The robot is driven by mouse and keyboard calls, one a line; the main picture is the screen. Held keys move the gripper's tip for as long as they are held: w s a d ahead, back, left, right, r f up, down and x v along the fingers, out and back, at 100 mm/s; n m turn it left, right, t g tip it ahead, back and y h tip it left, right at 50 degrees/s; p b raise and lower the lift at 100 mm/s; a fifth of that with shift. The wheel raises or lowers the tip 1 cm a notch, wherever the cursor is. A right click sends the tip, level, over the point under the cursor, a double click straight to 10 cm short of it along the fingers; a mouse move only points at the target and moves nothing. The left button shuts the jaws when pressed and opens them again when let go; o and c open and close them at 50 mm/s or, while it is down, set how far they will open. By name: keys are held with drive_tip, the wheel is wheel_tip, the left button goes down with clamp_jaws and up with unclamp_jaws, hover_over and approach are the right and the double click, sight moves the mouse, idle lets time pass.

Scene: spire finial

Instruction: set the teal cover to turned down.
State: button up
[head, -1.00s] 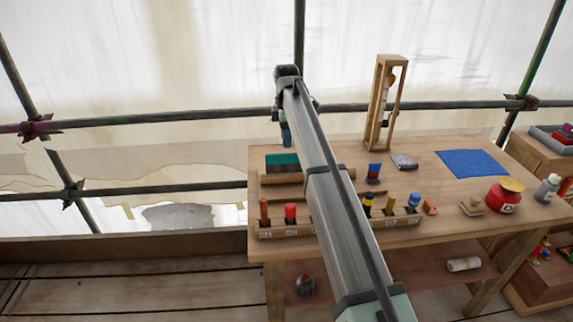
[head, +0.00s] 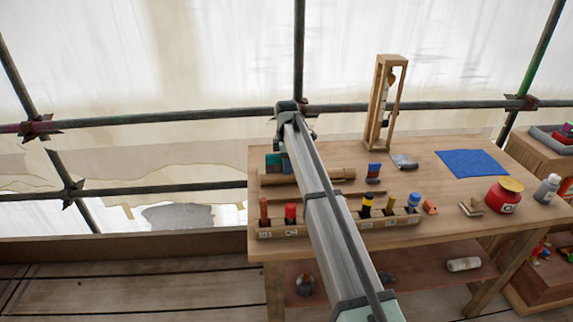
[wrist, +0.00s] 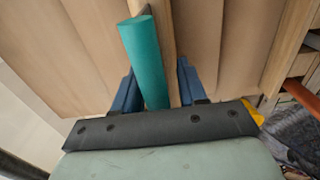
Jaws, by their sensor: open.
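The teal cover (head: 271,158) is at the left rear of the workbench by a wooden piece, partly hidden behind my arm in the head view. In the wrist view the teal cover (wrist: 145,55) shows as a long rounded teal piece with a wooden strip along its right side. My gripper (wrist: 158,88) is open, with one blue finger on each side of the teal cover. I cannot tell whether either finger touches it. In the head view my gripper (head: 284,163) is low at the cover, mostly hidden by my arm.
A wooden rack (head: 340,228) with colored-topped tools runs along the bench front. A wooden roller (head: 335,175) lies right of the cover. A tall wooden frame (head: 384,103), a blue cloth (head: 472,163) and a red pot (head: 503,197) stand or lie farther right.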

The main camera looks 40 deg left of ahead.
drive_tip(key=shift+c, duration=0.2)
clamp_jaws()
drive_tip(key=shift+w+a, duration=0.1)
drive_tip(key=shift+w+a+g+h, duration=0.2)
drive_tip(key=shift+a+g+h, duration=0.05)
drive_tip(key=shift+g+h, duration=0.15)
drive_tip(key=shift+w+f+g+h, duration=0.1)
drive_tip(key=shift+g+h, duration=0.6)
drive_tip(key=shift+o, duration=0.2)
unclamp_jaws()
